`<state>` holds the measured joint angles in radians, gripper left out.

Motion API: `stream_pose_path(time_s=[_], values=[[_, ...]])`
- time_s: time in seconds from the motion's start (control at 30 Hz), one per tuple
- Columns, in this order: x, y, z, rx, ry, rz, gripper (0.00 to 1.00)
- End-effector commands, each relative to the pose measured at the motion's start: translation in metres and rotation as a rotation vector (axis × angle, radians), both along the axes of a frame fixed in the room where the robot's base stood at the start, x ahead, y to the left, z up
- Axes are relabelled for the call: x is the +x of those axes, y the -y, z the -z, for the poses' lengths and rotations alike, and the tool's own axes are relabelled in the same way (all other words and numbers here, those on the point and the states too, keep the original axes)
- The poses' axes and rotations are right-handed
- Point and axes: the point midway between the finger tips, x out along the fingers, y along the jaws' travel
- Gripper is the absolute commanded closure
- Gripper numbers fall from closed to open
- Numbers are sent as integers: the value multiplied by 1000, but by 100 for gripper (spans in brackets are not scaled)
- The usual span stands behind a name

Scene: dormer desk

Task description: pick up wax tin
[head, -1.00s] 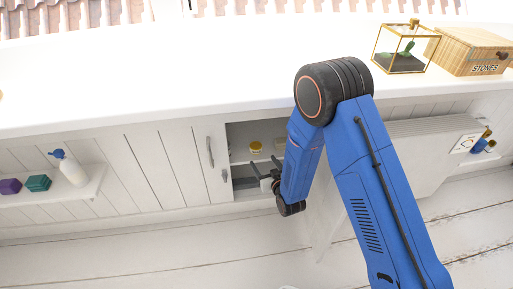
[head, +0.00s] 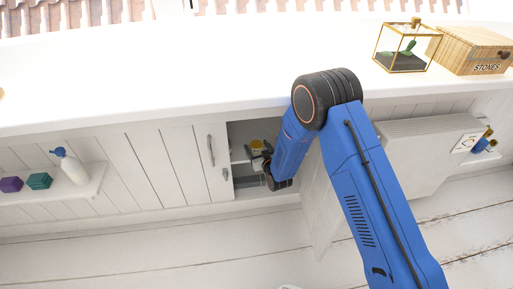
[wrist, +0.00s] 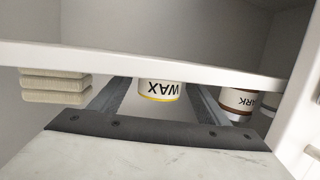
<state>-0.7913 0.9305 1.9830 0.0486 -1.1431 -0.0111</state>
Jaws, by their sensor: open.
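The wax tin (wrist: 160,90) is white with a yellow rim and the word WAX, which appears upside down in the wrist view. The white shelf edge hides part of the tin in the wrist view. My gripper (head: 256,158) is inside the cabinet opening, close to the tin. It is open, with one grey finger on each side of the tin in the wrist view. The fingertips are partly hidden behind the shelf edge, and I cannot tell whether they touch the tin.
In the wrist view, a brown-labelled tin (wrist: 238,103) stands right of the wax tin and a beige stack (wrist: 55,85) is at left. The white shelf edge (wrist: 150,62) crosses close by. In the head view, the white counter (head: 150,85) overhangs the cabinet.

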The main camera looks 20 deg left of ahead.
Motion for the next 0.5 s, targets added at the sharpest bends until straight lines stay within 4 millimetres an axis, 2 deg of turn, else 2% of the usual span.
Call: stream_pose_path(time_s=[0.33, 0.5], values=[[5, -5, 2, 0, 0, 0, 31], [5, -5, 2, 0, 0, 0, 71]])
